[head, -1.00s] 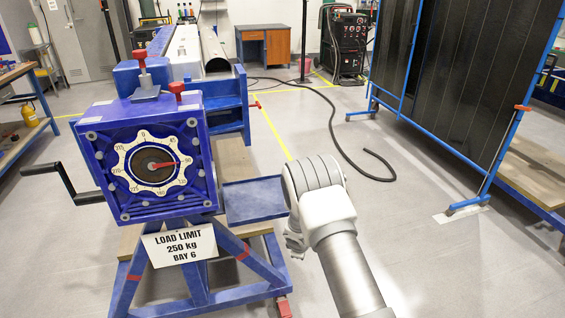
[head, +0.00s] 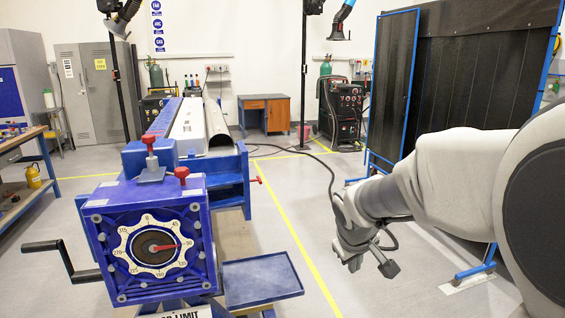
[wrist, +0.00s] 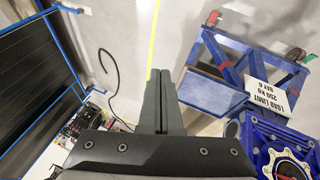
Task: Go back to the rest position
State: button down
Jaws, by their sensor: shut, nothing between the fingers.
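My gripper (head: 382,262) hangs to the right of the blue rotary jig (head: 105,240) in the head view, apart from it and clear of the blue tray (head: 262,278). In the wrist view its fingers (wrist: 161,85) are together with nothing between them. The jig has a white scalloped dial (head: 153,246) with a red pointer near the 90 mark. A black crank handle (head: 60,258) sticks out at its left. Two red-topped knobs (head: 150,145) stand on top. The jig also shows at the right of the wrist view (wrist: 275,135), with its load-limit sign (wrist: 270,92).
A dark welding screen (head: 395,90) in a blue frame stands at the right, behind my arm. A workbench (head: 25,145) is at the far left. A welding machine (head: 342,108) and a wooden desk (head: 266,112) stand at the back. Open floor lies between jig and screen.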

jog(key=s+r+m+p, duration=0.1)
jog(key=s+r, duration=0.2)
jog(key=s, duration=0.4)
jog(key=s+a+r+m+y+p, duration=0.1)
jog(key=s+r+m, duration=0.1)
jog(key=s, duration=0.6)
jog(key=s+r+m+y+p, duration=0.1)
jog(key=s+r, duration=0.4)
jog(key=s, duration=0.3)
jog(key=shift+s+a+m, duration=0.15)
jog(key=shift+m, duration=0.25)
jog(key=shift+a, duration=0.15)
